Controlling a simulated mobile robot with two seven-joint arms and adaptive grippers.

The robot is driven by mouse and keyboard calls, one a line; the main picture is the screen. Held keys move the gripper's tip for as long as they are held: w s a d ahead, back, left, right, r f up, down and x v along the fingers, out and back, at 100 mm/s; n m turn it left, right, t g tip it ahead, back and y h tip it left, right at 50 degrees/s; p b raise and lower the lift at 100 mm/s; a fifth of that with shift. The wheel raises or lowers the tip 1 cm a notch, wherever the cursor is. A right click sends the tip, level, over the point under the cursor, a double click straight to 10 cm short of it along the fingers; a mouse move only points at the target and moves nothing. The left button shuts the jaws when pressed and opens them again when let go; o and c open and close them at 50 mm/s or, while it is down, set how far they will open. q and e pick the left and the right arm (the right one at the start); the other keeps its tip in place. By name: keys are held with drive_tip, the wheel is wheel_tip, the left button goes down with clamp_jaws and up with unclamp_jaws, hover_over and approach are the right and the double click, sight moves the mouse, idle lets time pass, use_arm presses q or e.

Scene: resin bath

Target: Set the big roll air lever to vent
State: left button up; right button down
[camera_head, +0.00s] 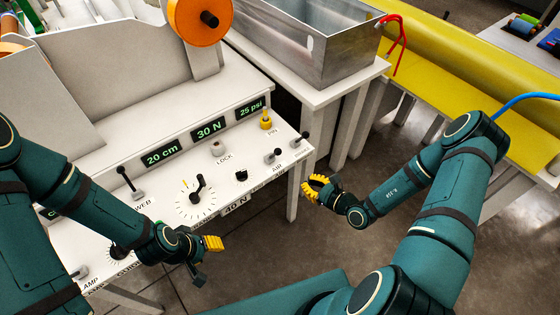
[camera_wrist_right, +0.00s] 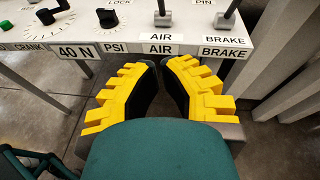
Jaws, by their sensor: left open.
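The lever marked AIR (camera_head: 272,157) stands on the white console's right part. In the right wrist view the AIR lever (camera_wrist_right: 162,14) shows at the top, above its AIR labels; its tip is cut off. My right gripper (camera_head: 318,187) is off the console's right front edge, below and apart from the lever. In the wrist view its yellow fingers (camera_wrist_right: 160,85) have a gap between them, with nothing held. My left gripper (camera_head: 210,258) is open and empty in front of the console's front edge. The lever's vent marking cannot be read.
The BRAKE lever (camera_head: 301,141) stands close right of the AIR lever. A black knob (camera_head: 241,175), the yellow PIN knob (camera_head: 266,119) and a dial (camera_head: 197,190) are also on the console. A metal bath (camera_head: 325,50) stands behind. Open floor lies right of the console.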

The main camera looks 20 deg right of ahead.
drive_tip(key=b, duration=0.3)
approach(274, 154)
drive_tip(key=shift+w+a+f, duration=1.65)
drive_tip(key=shift+w+f, duration=0.8)
drive_tip(key=shift+w, duration=0.65)
use_arm(q)
drive_tip(key=f, duration=0.2)
drive_tip(key=shift+w+f, duration=0.25)
drive_tip(key=shift+f, duration=0.1)
drive_tip(key=shift+r, duration=0.1)
use_arm(e)
drive_tip(key=shift+w+a+r+p, duration=0.1)
drive_tip(key=shift+r+p, duration=0.15)
drive_tip(key=shift+p, duration=0.45)
use_arm(q)
drive_tip(key=shift+a+r, duration=0.65)
drive_tip(key=shift+a, duration=0.1)
use_arm(e)
drive_tip(key=shift+g, duration=0.3)
